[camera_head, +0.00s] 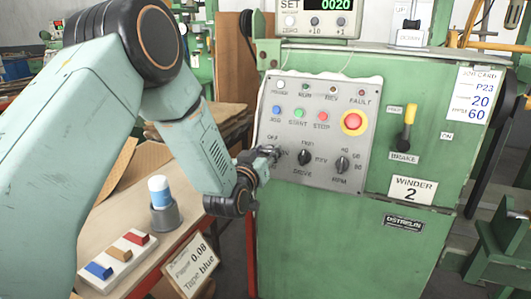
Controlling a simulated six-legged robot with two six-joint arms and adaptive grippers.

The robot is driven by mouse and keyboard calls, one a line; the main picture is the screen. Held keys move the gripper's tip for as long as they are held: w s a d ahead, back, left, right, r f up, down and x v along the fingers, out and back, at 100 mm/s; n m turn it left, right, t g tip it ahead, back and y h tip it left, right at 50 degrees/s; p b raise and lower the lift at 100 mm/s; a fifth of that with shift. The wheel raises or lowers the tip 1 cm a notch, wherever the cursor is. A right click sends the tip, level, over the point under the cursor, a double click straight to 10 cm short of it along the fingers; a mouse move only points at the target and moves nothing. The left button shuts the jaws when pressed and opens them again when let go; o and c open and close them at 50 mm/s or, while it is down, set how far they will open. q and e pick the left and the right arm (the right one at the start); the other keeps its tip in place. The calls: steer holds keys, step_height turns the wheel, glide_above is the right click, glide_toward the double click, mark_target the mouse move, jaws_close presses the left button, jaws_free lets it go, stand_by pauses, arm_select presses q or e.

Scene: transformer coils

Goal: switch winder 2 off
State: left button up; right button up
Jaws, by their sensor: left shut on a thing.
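Winder 2 is the green machine with a "WINDER 2" plate (413,190). Its grey control panel (330,178) has a drive knob (304,158), an rpm knob (342,164), and blue, green and red buttons. A further knob sits at the panel's left edge, just below the "OFF" label. My left gripper (268,154) is shut on this knob and hides most of it, so I cannot tell which way it points. My right gripper is not in view.
A counter (328,4) above reads 0020. At lower left, a bench holds a blue-and-white roll (160,190) and a block with coloured pieces (117,258).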

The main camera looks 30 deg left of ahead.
arm_select(q)
steer(key=n+y, duration=0.1)
steer(key=n, duration=0.3)
steer(key=shift+d+n+g+y, duration=0.1)
steer(key=shift+n+g+y, duration=0.2)
steer(key=shift+y, duration=0.1)
steer(key=n+g+y+p, duration=0.1)
steer(key=n, duration=0.3)
steer(key=shift+r, duration=0.1)
steer(key=n+g+p, duration=0.1)
steer(key=n, duration=0.1)
steer(key=n+g+y+p, duration=0.1)
steer(key=n, duration=0.2)
steer(key=shift+r+n, duration=0.1)
steer(key=shift+n, duration=0.2)
steer(key=shift+w+n+g+p, duration=0.1)
steer(key=shift+n+g+p, duration=0.75)
steer(key=shift+n, duration=1.15)
steer(key=o, duration=1.2)
steer(key=shift+d, duration=0.1)
